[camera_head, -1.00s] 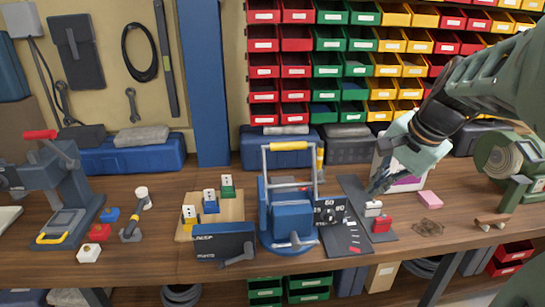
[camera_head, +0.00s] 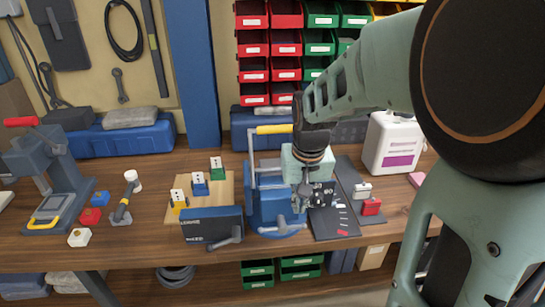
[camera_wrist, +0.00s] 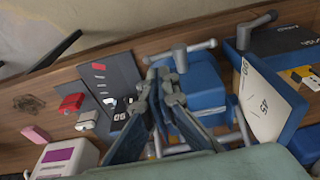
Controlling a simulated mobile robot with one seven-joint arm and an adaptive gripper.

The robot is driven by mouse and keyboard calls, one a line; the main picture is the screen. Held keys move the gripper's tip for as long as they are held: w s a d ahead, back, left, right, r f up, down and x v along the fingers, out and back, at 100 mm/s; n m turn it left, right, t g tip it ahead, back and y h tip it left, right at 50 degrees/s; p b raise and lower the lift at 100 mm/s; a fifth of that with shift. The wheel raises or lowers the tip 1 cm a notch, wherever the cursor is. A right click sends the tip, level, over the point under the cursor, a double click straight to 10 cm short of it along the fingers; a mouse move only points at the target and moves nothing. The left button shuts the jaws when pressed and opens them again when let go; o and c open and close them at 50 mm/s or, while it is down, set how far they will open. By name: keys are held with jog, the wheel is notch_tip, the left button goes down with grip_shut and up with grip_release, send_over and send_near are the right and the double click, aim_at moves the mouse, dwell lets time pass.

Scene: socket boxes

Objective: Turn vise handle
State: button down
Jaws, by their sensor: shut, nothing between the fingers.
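The blue vise (camera_head: 268,205) stands at the middle of the bench's front edge. Its grey bar handle (camera_head: 282,230) lies across its front, low down. In the wrist view the handle (camera_wrist: 197,47) is a bar with rounded ends on a stubby hub. My gripper (camera_head: 300,207) is at the vise's right side, pointing down; its palm covers part of the vise. In the wrist view the fingers of my gripper (camera_wrist: 162,78) are together and empty. Their tips appear close to the hub; I cannot tell whether they touch.
A labelled blue box with a grey lever (camera_head: 212,228) stands left of the vise. A white container (camera_head: 392,143) stands behind. My arm hides the right side of the bench.

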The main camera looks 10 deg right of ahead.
aim_at(282, 224)
jog(key=f, duration=0.3)
jog(key=w+f, duration=0.1)
jog(key=f, duration=0.3)
jog(key=shift+w+f, duration=0.15)
jog(key=shift+w, duration=0.05)
